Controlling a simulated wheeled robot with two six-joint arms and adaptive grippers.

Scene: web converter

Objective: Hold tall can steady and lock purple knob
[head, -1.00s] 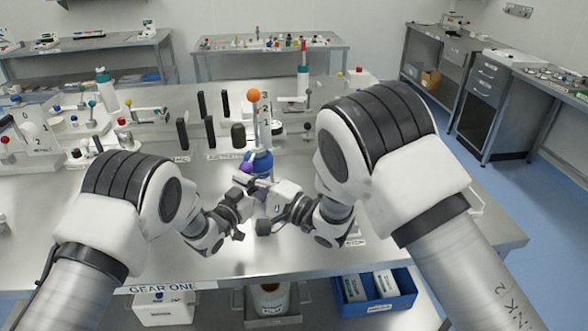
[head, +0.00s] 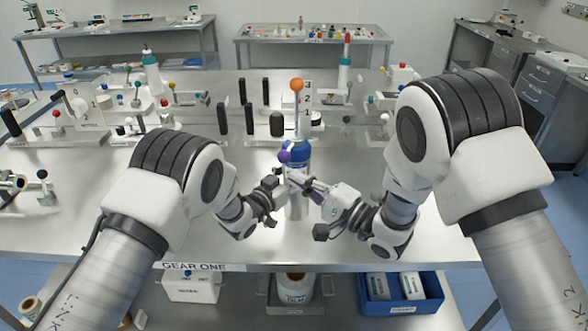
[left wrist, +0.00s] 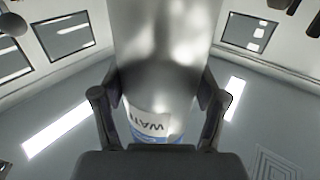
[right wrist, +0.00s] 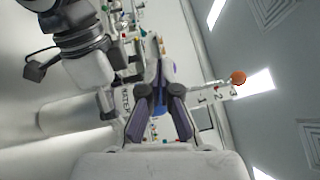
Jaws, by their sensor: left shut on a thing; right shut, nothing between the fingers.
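The tall can (head: 297,207) stands upright on the bench, silver with a blue top. In the left wrist view its silver body (left wrist: 155,50) fills the space between the fingers, with a "WATER" label near them. The purple knob (head: 285,156) is at the can's upper left. My left gripper (head: 279,187) is shut on the can from the left. My right gripper (head: 292,176) is shut and empty, its tips in front of the can just below the knob. In the right wrist view its fingers (right wrist: 160,95) meet; whether they touch the knob is hidden.
An orange-ball lever (head: 297,86) with a numbered plate stands behind the can. Several black upright posts (head: 249,119) stand left of it. Knobbed fixtures crowd the bench's left side. A blue bin (head: 400,307) sits below the front edge.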

